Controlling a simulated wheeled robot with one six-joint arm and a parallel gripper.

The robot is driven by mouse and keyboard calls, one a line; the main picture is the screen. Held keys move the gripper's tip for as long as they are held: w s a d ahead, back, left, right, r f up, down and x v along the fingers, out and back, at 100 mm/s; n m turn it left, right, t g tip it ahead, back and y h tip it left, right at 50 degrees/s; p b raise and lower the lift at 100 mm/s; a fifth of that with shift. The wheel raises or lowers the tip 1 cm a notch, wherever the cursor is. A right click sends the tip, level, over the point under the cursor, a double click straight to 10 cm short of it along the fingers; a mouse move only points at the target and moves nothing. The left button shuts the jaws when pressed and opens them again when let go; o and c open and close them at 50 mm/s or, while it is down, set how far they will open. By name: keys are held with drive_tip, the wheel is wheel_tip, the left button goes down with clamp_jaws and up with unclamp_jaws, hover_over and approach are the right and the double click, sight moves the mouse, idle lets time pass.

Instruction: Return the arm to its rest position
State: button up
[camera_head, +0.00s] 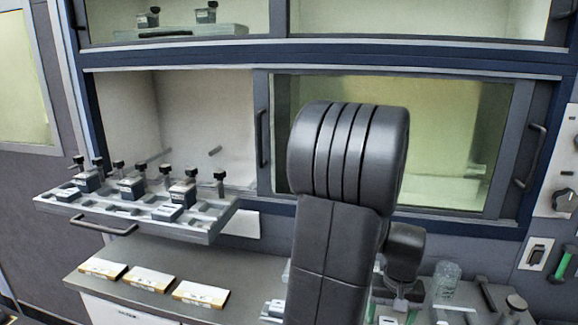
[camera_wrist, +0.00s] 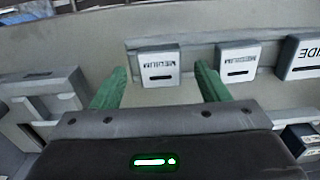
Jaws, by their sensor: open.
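My arm rises in the middle of the head view, with its large dark joint in front of the sliding glass window. My gripper (camera_wrist: 157,88) shows in the wrist view with its two green fingers spread apart. Nothing is held between them. A small light block with a dark slot (camera_wrist: 159,66) shows between and beyond the fingertips; I cannot tell how far off it is. In the head view the gripper end is low on the right, partly hidden behind my arm.
A grey tray (camera_head: 217,225) with several dark-knobbed pieces juts out at left. Labelled cards (camera_head: 150,279) lie on the counter (camera_head: 215,262). A clear jar (camera_head: 446,276) stands at right. A second block (camera_wrist: 238,62) and a larger one (camera_wrist: 301,57) sit right of the gripper.

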wheel_tip(320, 180, up, 13)
wheel_tip(320, 180, down, 14)
drive_tip(key=shift+f, duration=0.2)
wheel_tip(320, 180, up, 9)
drive_tip(key=p, duration=0.6)
drive_tip(key=shift+p, duration=0.35)
drive_tip(key=shift+f, duration=0.15)
